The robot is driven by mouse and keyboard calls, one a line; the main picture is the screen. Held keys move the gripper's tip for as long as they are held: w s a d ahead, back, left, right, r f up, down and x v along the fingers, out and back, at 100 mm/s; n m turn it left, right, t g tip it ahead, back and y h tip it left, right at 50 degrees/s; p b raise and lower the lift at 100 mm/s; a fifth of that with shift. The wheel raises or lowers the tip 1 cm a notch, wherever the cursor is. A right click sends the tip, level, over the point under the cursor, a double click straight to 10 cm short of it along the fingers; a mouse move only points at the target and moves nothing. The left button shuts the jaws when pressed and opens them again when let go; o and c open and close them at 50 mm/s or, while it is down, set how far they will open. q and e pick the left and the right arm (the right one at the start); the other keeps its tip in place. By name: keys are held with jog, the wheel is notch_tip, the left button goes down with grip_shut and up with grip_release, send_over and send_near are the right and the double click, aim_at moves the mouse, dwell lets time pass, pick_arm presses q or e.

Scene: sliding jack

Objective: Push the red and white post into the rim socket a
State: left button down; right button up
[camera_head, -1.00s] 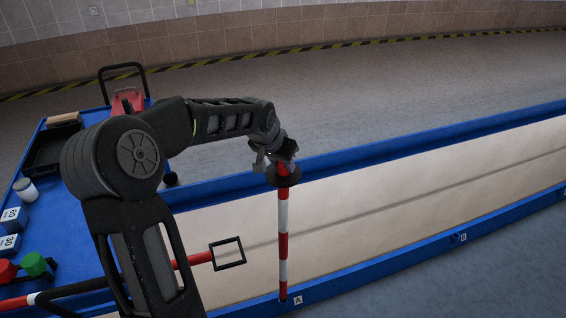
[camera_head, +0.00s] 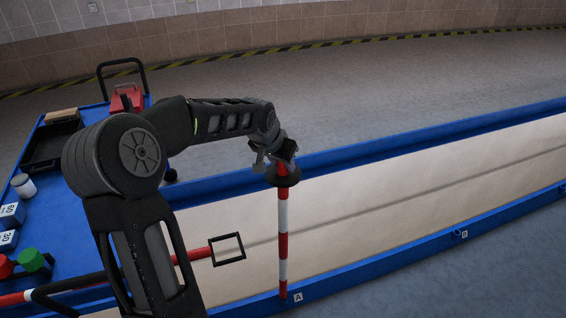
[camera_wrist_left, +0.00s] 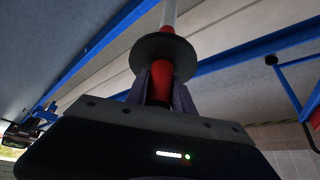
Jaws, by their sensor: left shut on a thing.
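The red and white post (camera_head: 283,240) stands upright in the head view, with a dark disc (camera_head: 284,178) near its top. My left gripper (camera_head: 281,160) is shut on the post's red top, above the disc. In the left wrist view the red post end (camera_wrist_left: 161,80) sits between the fingers, with the black disc (camera_wrist_left: 165,47) beyond them. The post's lower end meets the near blue rim beside the label A (camera_head: 298,297). Whether it sits down inside the socket there cannot be told. My right gripper is not in view.
A pale lane with blue rims (camera_head: 440,243) runs to the right, with a socket labelled B (camera_head: 464,234) farther along. A red bar with a black square frame (camera_head: 227,249) lies left of the post. A blue cart (camera_head: 60,220) carries weights, a jar and a tray.

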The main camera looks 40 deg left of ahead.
pick_arm(q)
jog(key=shift+r, duration=0.25)
jog(key=shift+r+p, duration=2.05)
jog(key=shift+r, duration=0.75)
jog(key=shift+f+b, duration=2.65)
jog(key=shift+f, duration=0.45)
jog(key=c, duration=1)
grip_release()
jog(key=shift+s, duration=0.1)
jog(key=shift+f, duration=0.15)
jog(key=v, duration=0.8)
